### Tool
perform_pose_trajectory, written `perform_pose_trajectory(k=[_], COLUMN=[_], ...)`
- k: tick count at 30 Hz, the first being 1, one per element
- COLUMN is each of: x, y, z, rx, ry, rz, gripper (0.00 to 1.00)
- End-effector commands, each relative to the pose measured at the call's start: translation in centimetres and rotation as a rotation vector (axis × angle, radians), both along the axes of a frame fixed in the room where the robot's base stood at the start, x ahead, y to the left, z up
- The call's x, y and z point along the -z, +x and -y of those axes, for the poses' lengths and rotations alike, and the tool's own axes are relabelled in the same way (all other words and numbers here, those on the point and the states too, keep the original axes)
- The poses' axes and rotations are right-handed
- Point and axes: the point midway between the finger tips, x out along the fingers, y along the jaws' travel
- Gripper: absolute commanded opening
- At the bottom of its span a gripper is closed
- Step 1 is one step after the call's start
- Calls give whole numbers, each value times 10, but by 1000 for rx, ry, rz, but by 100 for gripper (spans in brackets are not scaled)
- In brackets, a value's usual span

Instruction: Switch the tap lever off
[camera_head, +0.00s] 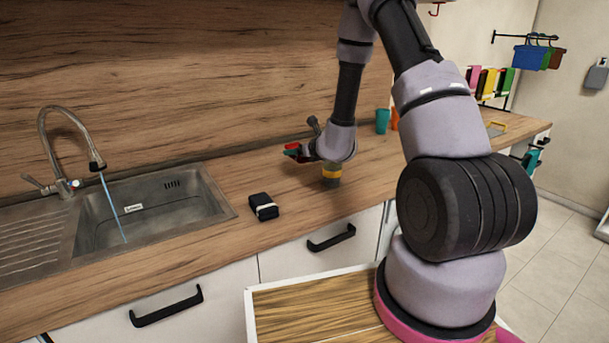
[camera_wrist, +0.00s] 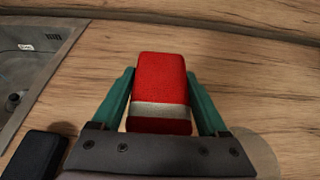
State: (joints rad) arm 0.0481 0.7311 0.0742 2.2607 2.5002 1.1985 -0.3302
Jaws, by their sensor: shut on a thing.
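The tap (camera_head: 70,140) has a tall curved spout over the sink at the left in the head view, with a blue stream of water running from it. Its lever (camera_head: 34,183) sticks out to the left of the tap base. My gripper (camera_head: 293,151) is over the counter, well to the right of the sink. In the wrist view my gripper (camera_wrist: 160,98) is shut on a red block (camera_wrist: 162,80) with a white band, held between two green fingers. The tap does not show in the wrist view.
The steel sink (camera_head: 215,207) is set into the wooden counter. A black block (camera_head: 263,207) with a white band lies between sink and arm. A yellow-banded cylinder (camera_head: 331,174) stands below my wrist. Teal (camera_head: 382,120) and orange (camera_head: 394,119) cups stand behind the arm.

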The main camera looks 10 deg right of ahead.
Motion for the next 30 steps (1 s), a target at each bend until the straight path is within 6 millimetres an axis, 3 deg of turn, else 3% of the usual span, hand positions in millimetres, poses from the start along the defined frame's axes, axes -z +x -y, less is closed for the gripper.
perform_pose_trajectory(k=[6, 18, 22, 30], x=[39, 89, 98, 99], y=[0, 0, 0, 0], z=[1, 1, 1, 1], rx=[2, 3, 1, 1], ry=[2, 2, 0, 0], rz=[-6, -5, -2, -1], gripper=[22, 22, 22, 22])
